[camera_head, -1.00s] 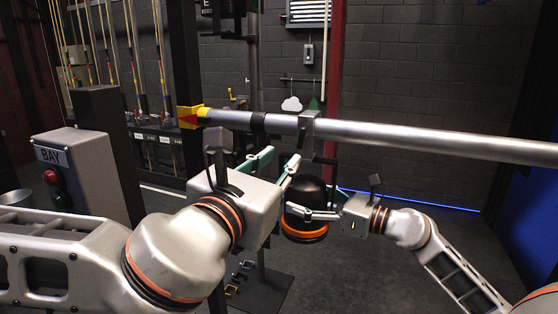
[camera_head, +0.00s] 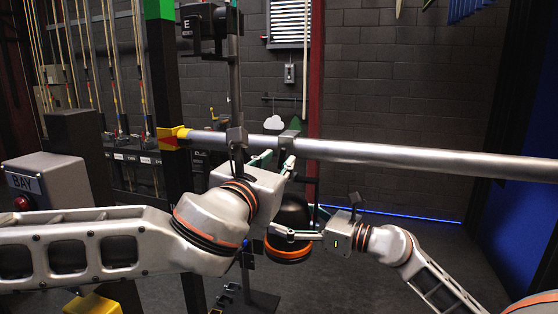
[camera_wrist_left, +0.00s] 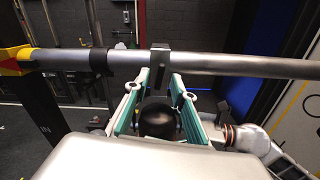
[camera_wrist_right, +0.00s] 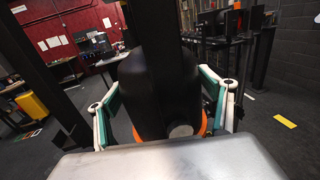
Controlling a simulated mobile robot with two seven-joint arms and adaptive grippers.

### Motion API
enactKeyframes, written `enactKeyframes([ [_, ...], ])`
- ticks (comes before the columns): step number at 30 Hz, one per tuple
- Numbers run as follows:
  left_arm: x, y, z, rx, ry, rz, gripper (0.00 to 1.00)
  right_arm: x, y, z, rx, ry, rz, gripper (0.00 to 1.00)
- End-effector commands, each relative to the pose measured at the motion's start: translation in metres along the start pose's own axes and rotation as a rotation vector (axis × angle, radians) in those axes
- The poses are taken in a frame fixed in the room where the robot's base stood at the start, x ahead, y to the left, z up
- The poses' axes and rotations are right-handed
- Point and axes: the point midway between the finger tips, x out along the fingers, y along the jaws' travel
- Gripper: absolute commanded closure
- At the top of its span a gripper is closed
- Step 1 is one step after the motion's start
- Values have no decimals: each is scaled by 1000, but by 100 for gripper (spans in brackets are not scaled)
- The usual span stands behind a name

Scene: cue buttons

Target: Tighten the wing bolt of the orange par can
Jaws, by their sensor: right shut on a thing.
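The orange par can is a black can (camera_head: 292,212) with an orange rim (camera_head: 288,248), upright below the silver pipe (camera_head: 420,160). Its dark hook clamp (camera_head: 288,142) is at the pipe; the clamp also shows in the left wrist view (camera_wrist_left: 159,62). My left gripper (camera_head: 276,160) is just below the pipe at the clamp. Its teal-padded fingers (camera_wrist_left: 160,92) are spread apart, with the clamp and can top between them. I cannot make out the wing bolt. My right gripper (camera_head: 300,233) is shut on the can body, one finger on each side in the right wrist view (camera_wrist_right: 165,105).
The pipe runs across the view from a yellow end piece (camera_head: 172,137) by a dark post. A grey BAY button box (camera_head: 45,180) stands at the left. Another black fixture (camera_head: 206,25) hangs upper left. The floor to the right is clear.

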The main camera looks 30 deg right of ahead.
Motion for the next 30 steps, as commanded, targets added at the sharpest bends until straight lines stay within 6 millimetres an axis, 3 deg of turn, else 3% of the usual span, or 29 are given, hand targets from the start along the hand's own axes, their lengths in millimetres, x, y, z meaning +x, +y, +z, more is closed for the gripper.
enactKeyframes([
  [6,15,0,0,1,-1,0,75,0,0,1,0,-1,0,75],
  [16,17,0,0,1,-1,0,75,0,0,1,0,-1,0,75],
  [19,17,0,0,1,-1,0,100,0,0,1,0,-1,0,75],
  [30,17,0,0,27,-1,0,100,0,0,0,0,-1,0,75],
])
